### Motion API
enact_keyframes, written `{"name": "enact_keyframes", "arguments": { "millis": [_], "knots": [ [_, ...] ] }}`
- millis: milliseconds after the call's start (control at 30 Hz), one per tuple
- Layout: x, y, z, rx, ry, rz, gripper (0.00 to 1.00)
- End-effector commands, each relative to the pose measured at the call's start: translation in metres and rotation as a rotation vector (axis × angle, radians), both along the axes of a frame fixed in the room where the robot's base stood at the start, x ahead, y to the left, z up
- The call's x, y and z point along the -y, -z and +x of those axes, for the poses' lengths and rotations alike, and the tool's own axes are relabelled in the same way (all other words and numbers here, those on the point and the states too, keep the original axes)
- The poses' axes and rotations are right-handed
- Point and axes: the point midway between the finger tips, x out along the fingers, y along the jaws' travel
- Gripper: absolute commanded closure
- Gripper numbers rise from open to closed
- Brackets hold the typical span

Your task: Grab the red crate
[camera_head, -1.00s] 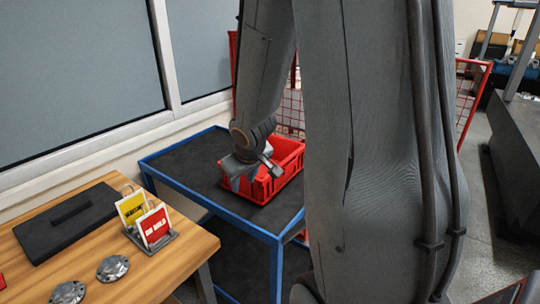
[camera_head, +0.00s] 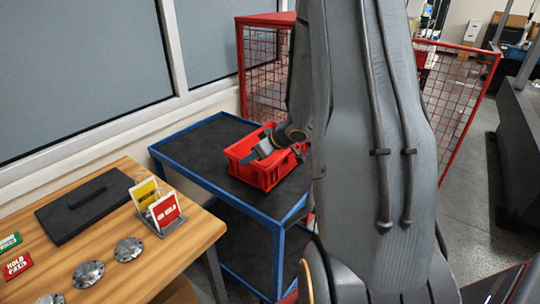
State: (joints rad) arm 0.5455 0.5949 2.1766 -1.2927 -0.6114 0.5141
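The red crate (camera_head: 262,176) is an open-topped plastic box with slotted sides. It sits upright on the dark top of a blue-framed cart (camera_head: 205,150). My gripper (camera_head: 254,148) is over the crate, in front of its upper left part in the picture. Its two fingers look spread apart, with nothing seen between them. Whether a finger touches the crate's rim cannot be told. My wrist and arm hide the crate's back right part.
A wooden table (camera_head: 150,240) at left holds a black case (camera_head: 85,205), a sign holder with yellow and red cards (camera_head: 160,207) and several metal discs. Red mesh fencing (camera_head: 265,70) stands behind the cart. The cart's left top is clear.

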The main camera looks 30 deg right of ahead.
Motion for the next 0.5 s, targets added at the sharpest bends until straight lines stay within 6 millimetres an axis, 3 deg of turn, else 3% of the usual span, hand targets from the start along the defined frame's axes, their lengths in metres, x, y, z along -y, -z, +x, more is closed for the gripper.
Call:
{"name": "enact_keyframes", "arguments": {
  "millis": [233,500],
  "knots": [
    [-0.009,0.021,0.021,-0.001,-0.001,0.001,0.65],
    [-0.010,0.026,0.026,-0.001,-0.001,-0.001,0.65]
  ]
}}
